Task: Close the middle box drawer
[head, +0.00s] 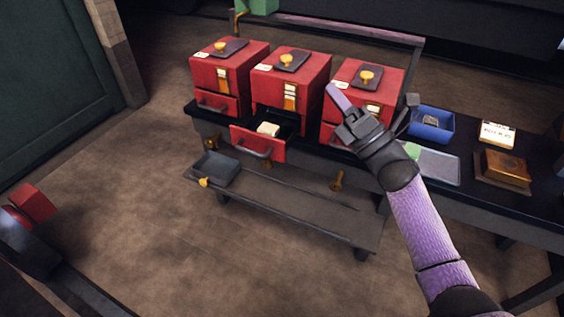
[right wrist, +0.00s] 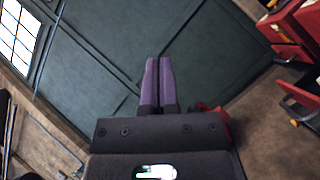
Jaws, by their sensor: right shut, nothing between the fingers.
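Three red boxes stand in a row on a dark bench. The middle box (head: 286,75) has its drawer (head: 258,142) pulled out toward me, with a pale item (head: 268,129) inside and a grey handle on its front. My right gripper (head: 338,95) is shut and empty in front of the right box (head: 376,78), to the right of the open drawer and apart from its handle. In the right wrist view the purple fingers (right wrist: 158,85) are together with nothing between them.
The left box (head: 229,66) has its drawer in. A lower shelf holds a grey tray (head: 214,169) and brass pieces. A blue bin (head: 431,124), a grey tray (head: 440,166) and a brass box (head: 503,168) stand at the right. The floor in front is clear.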

